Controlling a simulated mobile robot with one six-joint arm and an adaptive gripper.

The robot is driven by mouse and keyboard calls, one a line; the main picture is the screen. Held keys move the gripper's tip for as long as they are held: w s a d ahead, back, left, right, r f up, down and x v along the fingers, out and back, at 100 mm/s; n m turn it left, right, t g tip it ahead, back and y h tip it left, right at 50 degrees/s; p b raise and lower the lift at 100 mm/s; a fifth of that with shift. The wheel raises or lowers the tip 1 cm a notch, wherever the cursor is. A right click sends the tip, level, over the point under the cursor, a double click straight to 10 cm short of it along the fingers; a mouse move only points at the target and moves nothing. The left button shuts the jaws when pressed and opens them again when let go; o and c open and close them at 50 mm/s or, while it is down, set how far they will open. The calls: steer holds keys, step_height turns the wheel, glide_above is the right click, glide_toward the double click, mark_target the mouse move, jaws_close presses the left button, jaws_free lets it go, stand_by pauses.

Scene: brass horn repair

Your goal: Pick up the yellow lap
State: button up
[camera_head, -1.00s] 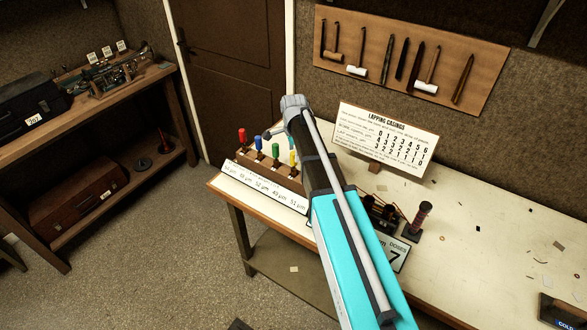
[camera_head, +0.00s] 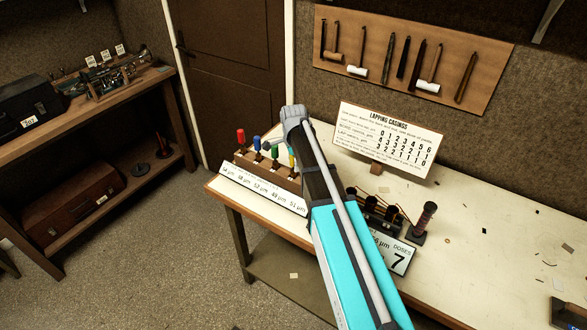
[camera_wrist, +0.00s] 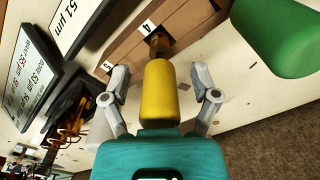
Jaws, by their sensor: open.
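The yellow lap (camera_wrist: 158,92) stands in the wooden rack (camera_wrist: 190,22), near the slot label "4", in the wrist view. My gripper (camera_wrist: 161,80) is open, with one finger on each side of the yellow handle; a gap shows on both sides. In the head view, only a sliver of the yellow lap (camera_head: 291,157) shows beside my arm, and the gripper is mostly hidden behind the arm. The green lap (camera_wrist: 283,35) is close by at the upper right of the wrist view.
Red (camera_head: 241,137), blue (camera_head: 257,144) and green (camera_head: 275,153) laps stand left of my arm in the head view. The lapping casings card (camera_head: 388,138) stands behind. A dose display (camera_head: 399,258) and a dark holder (camera_head: 425,220) stand to the right.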

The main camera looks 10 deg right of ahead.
jaws_close()
stand_by(0.5)
steer(key=shift+r, duration=0.15)
step_height(320, 180, up, 10)
steer(key=p, duration=1)
steer(key=shift+f, duration=0.2)
stand_by(0.6)
